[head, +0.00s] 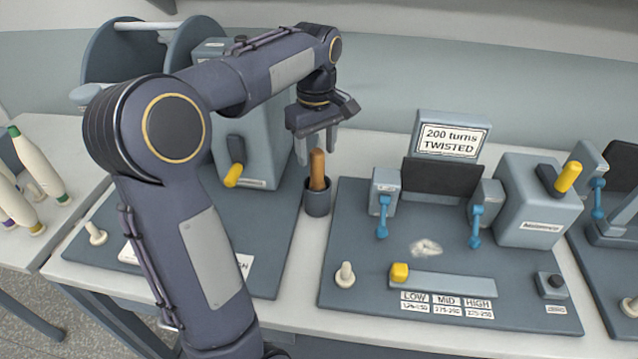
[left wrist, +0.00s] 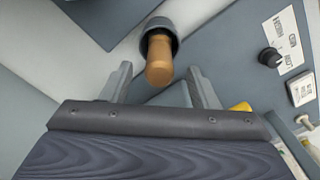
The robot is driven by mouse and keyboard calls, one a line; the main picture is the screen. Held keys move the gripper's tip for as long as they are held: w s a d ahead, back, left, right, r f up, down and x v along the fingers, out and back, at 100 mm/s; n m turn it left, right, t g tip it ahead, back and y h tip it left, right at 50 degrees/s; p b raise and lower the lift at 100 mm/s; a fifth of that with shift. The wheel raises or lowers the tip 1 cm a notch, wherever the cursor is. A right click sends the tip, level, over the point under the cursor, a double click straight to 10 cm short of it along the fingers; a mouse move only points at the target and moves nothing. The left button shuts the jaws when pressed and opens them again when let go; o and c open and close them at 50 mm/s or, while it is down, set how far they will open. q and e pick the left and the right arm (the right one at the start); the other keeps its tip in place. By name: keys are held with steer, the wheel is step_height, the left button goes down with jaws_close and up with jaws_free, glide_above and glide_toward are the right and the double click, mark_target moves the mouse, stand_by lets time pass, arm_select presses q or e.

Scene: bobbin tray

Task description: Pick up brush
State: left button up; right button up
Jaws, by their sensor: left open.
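The brush shows as an orange-brown wooden handle (head: 318,168) standing upright in a small dark grey cup (head: 317,202). The part of the brush inside the cup is hidden. My left gripper (head: 316,153) is open, pointing down just above and around the top of the handle in the head view. In the left wrist view the handle (left wrist: 159,62) and the cup (left wrist: 158,26) lie ahead between the two open fingers (left wrist: 160,85). I cannot tell whether a finger touches the handle. My right gripper is not in view.
To the right is a grey board (head: 345,296) with a "200 turns TWISTED" sign (head: 450,141), blue-handled clamps and a yellow slider knob (head: 399,272). A grey box with a yellow lever (head: 234,176) stands close left of the cup. White bobbins (head: 40,165) stand far left.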

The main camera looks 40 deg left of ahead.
mark_target(317, 169)
arm_select(q)
step_height(317, 169, down, 6)
steer(key=shift+f, duration=0.1)
steer(key=c, duration=1)
